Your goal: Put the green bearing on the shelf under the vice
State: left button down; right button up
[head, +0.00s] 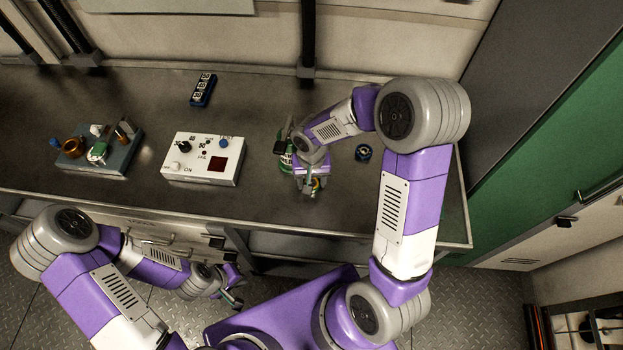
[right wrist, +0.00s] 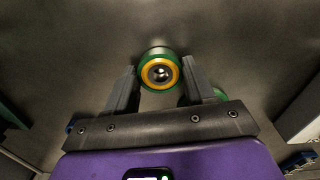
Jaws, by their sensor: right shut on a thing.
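The green bearing (right wrist: 160,68), with a yellow ring and a dark centre, is between the two fingers of my right gripper (right wrist: 162,80) in the right wrist view. My right gripper is shut on it. In the head view this gripper (head: 314,184) is low over the front of the bench, partly hidden by its own arm. A green object (head: 285,158), possibly the vice, stands just left of it and is mostly covered. A shelf (head: 290,245) shows partly below the bench's front edge. My left gripper (head: 234,298) hangs in front of the bench; its finger gap is unclear.
A white control box (head: 203,158) with knobs stands mid-bench. A board of parts (head: 97,152) is at the left. A dark blue block (head: 204,90) lies at the back, and a small dark blue ring-like part (head: 362,153) at the right. Drawers are under the bench's left side.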

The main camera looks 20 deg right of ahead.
jog(key=shift+f, duration=0.2)
jog(key=o, duration=1.1)
jog(key=shift+r, duration=0.1)
jog(key=shift+r, duration=0.1)
